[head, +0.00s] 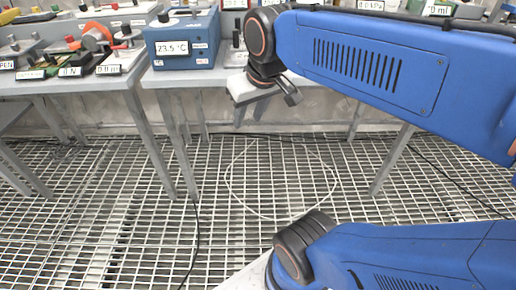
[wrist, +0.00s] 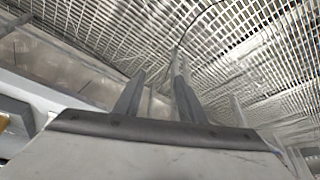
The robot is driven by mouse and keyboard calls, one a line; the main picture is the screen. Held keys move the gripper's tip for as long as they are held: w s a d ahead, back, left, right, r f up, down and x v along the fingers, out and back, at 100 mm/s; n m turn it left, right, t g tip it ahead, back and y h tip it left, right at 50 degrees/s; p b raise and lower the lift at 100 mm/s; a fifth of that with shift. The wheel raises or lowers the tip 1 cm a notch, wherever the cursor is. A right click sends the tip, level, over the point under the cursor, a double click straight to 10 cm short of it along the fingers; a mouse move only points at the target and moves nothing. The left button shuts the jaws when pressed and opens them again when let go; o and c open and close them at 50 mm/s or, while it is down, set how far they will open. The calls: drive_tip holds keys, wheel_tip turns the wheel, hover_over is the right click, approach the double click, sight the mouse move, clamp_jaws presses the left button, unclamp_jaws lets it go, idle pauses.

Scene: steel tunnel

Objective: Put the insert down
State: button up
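My gripper (wrist: 158,80) shows in the wrist view as two grey fingers standing apart. The floor grating and a pale wall show through the gap, and I see nothing held between the fingers. No insert can be made out for certain in either view.
More labelled items stand along the back. A pale ring (head: 232,193) and dark cables lie on the open grating floor (head: 120,225).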

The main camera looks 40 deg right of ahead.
drive_tip(key=s+a+f, duration=0.1)
drive_tip(key=s+f, duration=0.5)
drive_tip(key=shift+a+f+n, duration=0.2)
drive_tip(key=shift+f+n, duration=0.1)
drive_tip(key=shift+f, duration=0.05)
